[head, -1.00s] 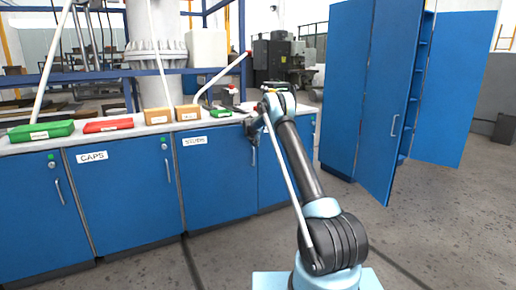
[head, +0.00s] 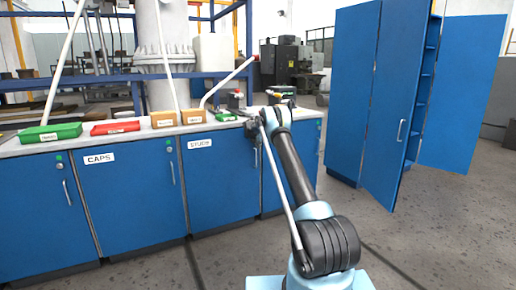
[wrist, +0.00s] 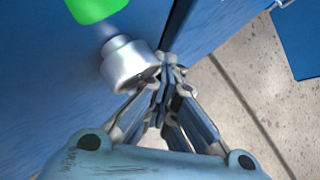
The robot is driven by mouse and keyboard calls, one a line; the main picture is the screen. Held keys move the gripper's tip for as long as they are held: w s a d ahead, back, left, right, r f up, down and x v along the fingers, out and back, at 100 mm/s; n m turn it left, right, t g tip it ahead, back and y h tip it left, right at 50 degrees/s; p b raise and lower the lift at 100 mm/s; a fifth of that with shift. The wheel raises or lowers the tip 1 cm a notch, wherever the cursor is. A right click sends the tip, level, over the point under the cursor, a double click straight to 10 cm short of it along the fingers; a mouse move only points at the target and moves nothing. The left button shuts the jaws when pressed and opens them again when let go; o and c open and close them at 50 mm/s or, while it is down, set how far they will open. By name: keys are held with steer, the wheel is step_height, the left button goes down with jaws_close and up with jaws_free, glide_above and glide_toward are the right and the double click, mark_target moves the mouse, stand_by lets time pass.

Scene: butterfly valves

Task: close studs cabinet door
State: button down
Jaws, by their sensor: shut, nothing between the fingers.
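The studs cabinet door (head: 225,185) is the blue panel under the white STUDS label (head: 199,143) in the head view. It looks flush with the cabinet front, with a vertical handle (head: 256,158) near its right edge. My gripper (head: 252,128) is at the top right of this door, just below the worktop. In the wrist view my gripper (wrist: 172,62) has its fingers together and empty. The fingertips are beside a silver lock cylinder (wrist: 128,64) on the blue panel, close to a dark seam. Contact with the panel cannot be told.
The caps door (head: 130,200) is to the left in the same row. The worktop holds a green bin (head: 50,133), a red bin (head: 115,128) and small boxes. A tall blue cabinet (head: 385,100) stands open at the right. The floor (head: 415,240) in front is clear.

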steer(key=shift+w+r, duration=0.25)
